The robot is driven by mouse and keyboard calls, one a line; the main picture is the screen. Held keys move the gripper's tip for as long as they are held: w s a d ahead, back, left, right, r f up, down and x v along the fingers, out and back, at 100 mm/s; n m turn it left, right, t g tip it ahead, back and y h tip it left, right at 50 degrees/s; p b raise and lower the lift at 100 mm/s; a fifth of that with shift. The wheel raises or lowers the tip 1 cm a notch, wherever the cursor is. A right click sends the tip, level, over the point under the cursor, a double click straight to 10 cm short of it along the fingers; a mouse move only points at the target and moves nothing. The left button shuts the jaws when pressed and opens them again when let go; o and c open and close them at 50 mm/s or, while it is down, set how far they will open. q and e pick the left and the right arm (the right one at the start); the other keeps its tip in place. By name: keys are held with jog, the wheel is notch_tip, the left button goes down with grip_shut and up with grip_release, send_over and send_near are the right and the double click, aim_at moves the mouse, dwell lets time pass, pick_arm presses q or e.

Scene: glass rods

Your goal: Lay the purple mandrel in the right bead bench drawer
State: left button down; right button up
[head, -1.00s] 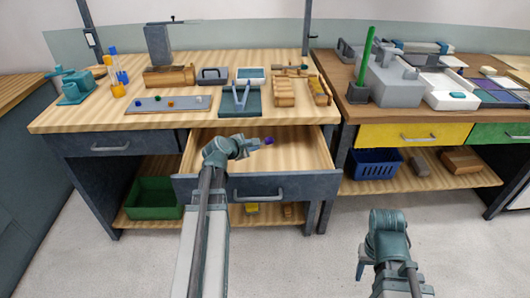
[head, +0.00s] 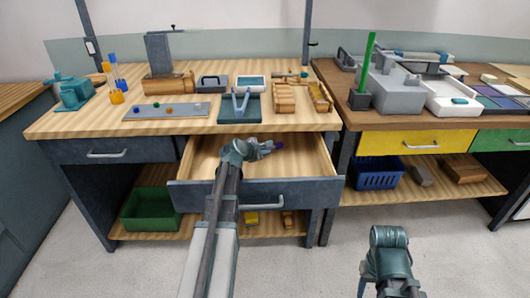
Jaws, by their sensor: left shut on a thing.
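The right bead bench drawer (head: 256,194) is pulled open below the wooden bench top. My left gripper (head: 272,147) is over the inside of the open drawer, shut on the purple mandrel (head: 279,145). Only a small purple end of the mandrel shows past the fingers; the rest is hidden by the gripper. I cannot tell whether the mandrel touches the drawer floor. My right gripper is low in front of the right-hand bench, and its fingers do not show clearly; the right arm (head: 389,255) hides them.
The bench top (head: 80,121) holds a bead tray (head: 167,111), a dark tray with tweezers (head: 239,108) and wooden racks (head: 285,98). The left drawer (head: 107,151) is shut. A green bin (head: 150,209) stands on the lower shelf. The drawer floor around the gripper looks clear.

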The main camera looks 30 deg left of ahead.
pick_arm(q)
jog(key=shift+f+b, duration=0.5)
jog(key=shift+f, duration=0.15)
jog(key=shift+s+d+r, duration=0.1)
jog(key=c, duration=0.9)
grip_release()
jog(key=shift+o, duration=0.2)
jog(key=shift+r+p, duration=0.5)
jog(key=shift+p, duration=0.1)
jog(key=p+v, duration=0.6)
jog(key=v, duration=0.6)
